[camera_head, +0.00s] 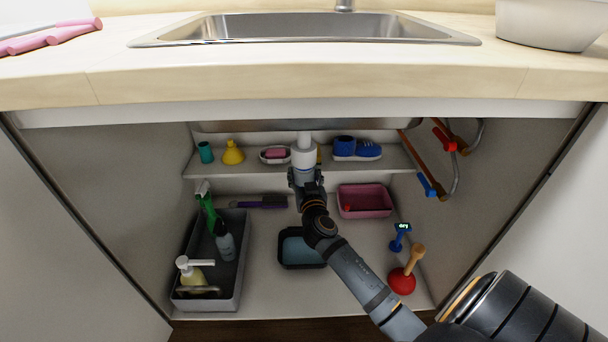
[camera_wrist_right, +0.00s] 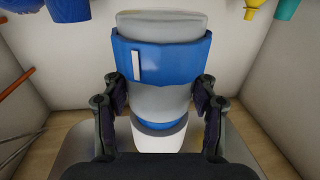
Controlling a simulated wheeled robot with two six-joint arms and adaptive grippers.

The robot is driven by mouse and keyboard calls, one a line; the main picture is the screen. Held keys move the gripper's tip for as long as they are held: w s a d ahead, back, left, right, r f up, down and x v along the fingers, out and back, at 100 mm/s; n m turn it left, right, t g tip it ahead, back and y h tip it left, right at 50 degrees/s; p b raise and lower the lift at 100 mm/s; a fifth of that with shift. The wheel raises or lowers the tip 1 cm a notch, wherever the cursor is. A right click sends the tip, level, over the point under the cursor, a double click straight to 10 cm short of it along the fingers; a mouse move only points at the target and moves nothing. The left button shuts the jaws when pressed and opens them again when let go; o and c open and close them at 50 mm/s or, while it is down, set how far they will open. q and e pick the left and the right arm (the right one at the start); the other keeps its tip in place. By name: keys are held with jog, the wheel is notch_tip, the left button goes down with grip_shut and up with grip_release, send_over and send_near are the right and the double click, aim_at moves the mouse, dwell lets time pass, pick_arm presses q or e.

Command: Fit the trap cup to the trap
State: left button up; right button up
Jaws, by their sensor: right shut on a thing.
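My right gripper (camera_head: 306,180) reaches in under the sink, just below the white trap (camera_head: 304,154) that hangs from the sink's underside. In the right wrist view, the right gripper (camera_wrist_right: 160,108) has its fingers on both sides of a grey cylinder, the trap cup (camera_wrist_right: 160,98), with a wide blue band bearing a white mark. At the cup's far end, a narrower blue ring and a white round part, the trap (camera_wrist_right: 158,142), are in line with it. I cannot tell whether cup and trap touch. In the head view the gripper and arm mostly hide the cup. My left gripper is out of view.
The shelf behind holds a teal cup (camera_head: 206,152), a yellow funnel (camera_head: 233,153), a soap dish (camera_head: 275,155) and blue shoes (camera_head: 357,148). Below are a grey caddy (camera_head: 237,273), a dark basin (camera_head: 301,264), a pink tray (camera_head: 366,213) and a plunger (camera_head: 402,281). Pipes (camera_head: 430,163) run along the right wall.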

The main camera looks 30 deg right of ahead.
jog(key=shift+r, duration=0.25)
jog(key=shift+r+p, duration=0.65)
jog(key=shift+r, duration=0.1)
jog(key=shift+r, duration=0.1)
jog(key=o, duration=1.3)
jog(key=shift+s+a, duration=0.1)
jog(key=shift+s, duration=0.2)
jog(key=v, duration=1.1)
jog(key=shift+s, duration=0.2)
